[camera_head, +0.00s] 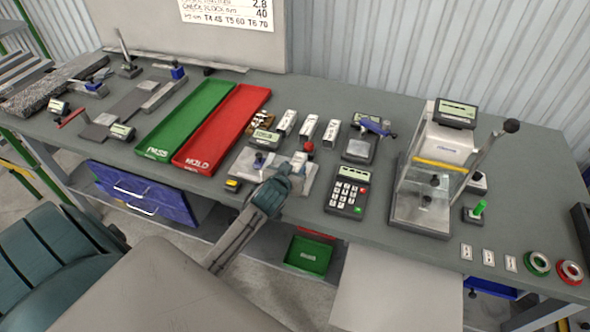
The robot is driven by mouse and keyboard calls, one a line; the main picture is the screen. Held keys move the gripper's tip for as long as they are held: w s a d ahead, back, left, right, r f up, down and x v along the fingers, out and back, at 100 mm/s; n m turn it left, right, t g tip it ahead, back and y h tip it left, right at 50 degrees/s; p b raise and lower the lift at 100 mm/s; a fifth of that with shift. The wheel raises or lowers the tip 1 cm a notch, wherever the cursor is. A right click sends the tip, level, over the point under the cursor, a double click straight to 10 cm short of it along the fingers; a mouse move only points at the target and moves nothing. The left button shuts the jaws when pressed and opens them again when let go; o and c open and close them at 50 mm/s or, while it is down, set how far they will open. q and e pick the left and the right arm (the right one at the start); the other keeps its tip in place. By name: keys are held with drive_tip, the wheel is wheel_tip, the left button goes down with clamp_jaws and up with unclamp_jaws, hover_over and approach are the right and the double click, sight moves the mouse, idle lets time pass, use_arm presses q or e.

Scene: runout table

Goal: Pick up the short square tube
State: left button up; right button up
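Several short light square tubes lie in a row behind the measuring fixture: one on the left (286,122), one in the middle (308,128) and one on the right (331,132). They look alike in length, so I cannot tell which one is the short one. My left gripper (295,170) reaches in from the lower left, over the fixture's grey plate (249,167), in front of the tubes and apart from them. A small pale block shows at its tip; I cannot tell whether it is held. The fingers are too small to read. My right gripper is out of view.
A green tray (187,118) and a red tray (229,122) lie left of the tubes. A keypad device (347,192) is at the front. A tall test stand (430,170) with a lever is on the right. Bare table lies behind the tubes.

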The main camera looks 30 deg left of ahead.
use_arm(q)
drive_tip(key=c, duration=0.6)
drive_tip(key=shift+w+r, duration=0.1)
drive_tip(key=shift+r, duration=0.05)
